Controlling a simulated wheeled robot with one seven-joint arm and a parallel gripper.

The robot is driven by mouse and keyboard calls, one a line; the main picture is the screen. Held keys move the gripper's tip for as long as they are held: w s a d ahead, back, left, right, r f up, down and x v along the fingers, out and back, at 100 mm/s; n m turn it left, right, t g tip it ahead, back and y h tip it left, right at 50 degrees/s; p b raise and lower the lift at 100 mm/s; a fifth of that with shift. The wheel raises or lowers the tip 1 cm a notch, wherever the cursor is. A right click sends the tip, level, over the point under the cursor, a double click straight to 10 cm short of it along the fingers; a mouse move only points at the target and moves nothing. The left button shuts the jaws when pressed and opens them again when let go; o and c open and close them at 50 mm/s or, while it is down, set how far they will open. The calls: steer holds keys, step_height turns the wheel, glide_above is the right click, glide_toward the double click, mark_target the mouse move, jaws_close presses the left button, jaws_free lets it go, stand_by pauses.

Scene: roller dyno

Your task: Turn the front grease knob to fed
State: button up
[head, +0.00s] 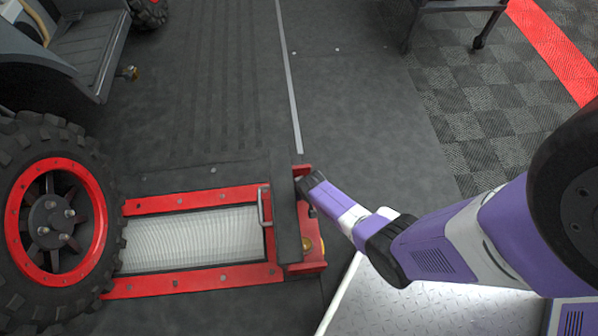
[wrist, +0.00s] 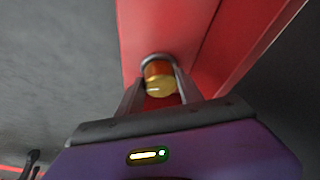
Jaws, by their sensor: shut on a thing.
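The grease knob (wrist: 160,86) is a small brass knob with a pale mark on its face, set in a dark collar on a red housing. My gripper (wrist: 160,92) is shut on it, with one finger on each side, in the wrist view. In the head view my gripper (head: 304,184) reaches the upper part of the red end housing (head: 314,222) at the right of the roller. The gripped knob is hidden there behind my gripper. I cannot read which setting the mark points to. A second brass piece (head: 307,245) shows lower on the same housing.
The ribbed roller (head: 190,238) lies in a red frame, with a metal handle (head: 264,206) at its right end. A knobby tyre with a red rim (head: 55,222) stands left of it. A bright metal plate (head: 400,310) lies below my arm.

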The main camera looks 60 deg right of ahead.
steer(key=shift+s, duration=0.1)
steer(key=o, duration=1.4)
steer(key=shift+s+a+r+p, duration=0.1)
steer(key=shift+r+p, duration=0.35)
steer(key=shift+r, duration=0.1)
steer(key=p+v, duration=0.2)
steer(key=shift+s+r, duration=0.1)
steer(key=shift+r, duration=0.3)
steer(key=s+a+p, duration=0.1)
steer(key=s+a, duration=0.1)
steer(key=s, duration=0.1)
steer(key=s+a, duration=0.2)
steer(key=s, duration=0.1)
steer(key=s+a+p, duration=0.1)
steer(key=s+a, duration=0.1)
steer(key=s, duration=0.2)
steer(key=shift+a+f+p, duration=0.1)
steer(key=shift+f+p, duration=0.2)
